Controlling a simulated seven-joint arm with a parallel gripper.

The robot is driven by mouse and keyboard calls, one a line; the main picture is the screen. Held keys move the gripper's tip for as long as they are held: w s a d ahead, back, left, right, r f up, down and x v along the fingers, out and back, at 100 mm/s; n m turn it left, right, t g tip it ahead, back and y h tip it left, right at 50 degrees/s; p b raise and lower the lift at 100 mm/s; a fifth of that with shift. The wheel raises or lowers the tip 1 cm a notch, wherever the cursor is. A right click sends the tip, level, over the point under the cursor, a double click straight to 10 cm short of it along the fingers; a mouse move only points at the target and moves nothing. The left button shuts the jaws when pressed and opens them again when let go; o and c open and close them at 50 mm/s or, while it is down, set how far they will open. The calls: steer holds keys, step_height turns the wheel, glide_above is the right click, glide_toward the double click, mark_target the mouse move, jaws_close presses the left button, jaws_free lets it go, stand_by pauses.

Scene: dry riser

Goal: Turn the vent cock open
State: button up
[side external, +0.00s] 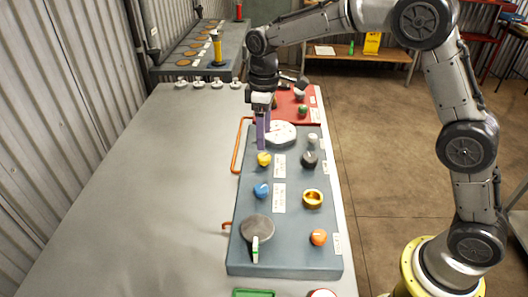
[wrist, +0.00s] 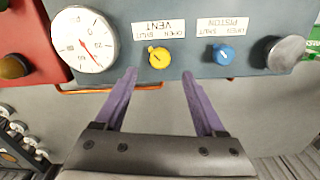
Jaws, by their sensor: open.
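The vent cock is a small yellow knob (side external: 264,159) on the grey-blue panel (side external: 290,240). My gripper (side external: 262,146) is over the panel, just above the yellow knob in the side view. In the wrist view its two purple fingers (wrist: 160,74) are spread apart, with the knob beyond the gap between their tips. Nothing is between the fingers, and I see no contact with the knob. The exact height of the tips is unclear.
A blue knob (wrist: 222,54) labelled PISTON and a round grey handle (wrist: 285,52) lie to the right in the wrist view. A white dial gauge (wrist: 83,40) is to the left. An orange pipe (side external: 237,148) runs along the panel's edge.

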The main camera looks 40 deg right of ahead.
mark_target(264, 156)
step_height(264, 156, down, 7)
steer(key=shift+r, duration=0.1)
stand_by(0.3)
jaws_close()
